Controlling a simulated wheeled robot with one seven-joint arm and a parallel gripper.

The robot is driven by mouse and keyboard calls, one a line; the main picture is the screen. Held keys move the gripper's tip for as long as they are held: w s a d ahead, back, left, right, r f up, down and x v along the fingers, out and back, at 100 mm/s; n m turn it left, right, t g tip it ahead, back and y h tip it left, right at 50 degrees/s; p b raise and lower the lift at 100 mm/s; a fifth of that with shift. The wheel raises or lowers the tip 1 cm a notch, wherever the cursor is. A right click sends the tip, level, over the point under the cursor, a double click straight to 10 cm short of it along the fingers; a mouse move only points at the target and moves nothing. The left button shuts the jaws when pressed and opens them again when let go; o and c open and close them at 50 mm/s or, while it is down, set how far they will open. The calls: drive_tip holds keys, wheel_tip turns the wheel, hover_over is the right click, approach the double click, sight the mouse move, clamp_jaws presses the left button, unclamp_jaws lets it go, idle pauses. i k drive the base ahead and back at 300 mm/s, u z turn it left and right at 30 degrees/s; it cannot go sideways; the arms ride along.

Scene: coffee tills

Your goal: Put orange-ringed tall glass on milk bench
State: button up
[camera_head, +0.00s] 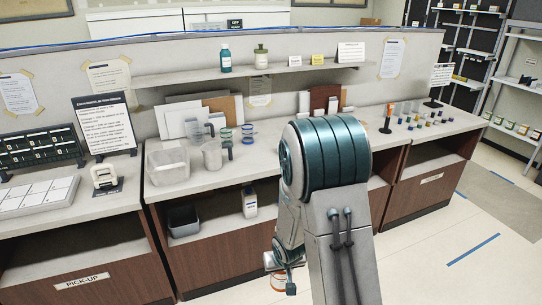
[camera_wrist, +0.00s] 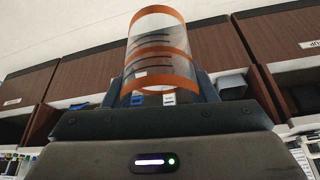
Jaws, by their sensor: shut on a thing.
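The orange-ringed tall glass (camera_wrist: 160,48) is clear, with orange bands at its rim and lower down and dark marks on its side. It stands between the fingers of my gripper (camera_wrist: 158,88) in the wrist view, and the gripper is shut on it. In the head view, my arm hides most of the gripper; only an orange-edged bit of the glass (camera_head: 278,283) shows low at the bottom, in front of the counters and above the floor. No bench with a readable milk label shows; one sign on the left counter reads PICK-UP (camera_head: 82,281).
Small coloured items (camera_head: 410,118) stand on the right counter. Open shelves below hold a dark bin (camera_head: 183,221) and a white carton (camera_head: 250,202).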

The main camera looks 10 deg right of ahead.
sight(247, 159)
drive_tip(key=z, duration=0.6)
drive_tip(key=i, duration=1.3)
drive_tip(key=u, duration=0.4)
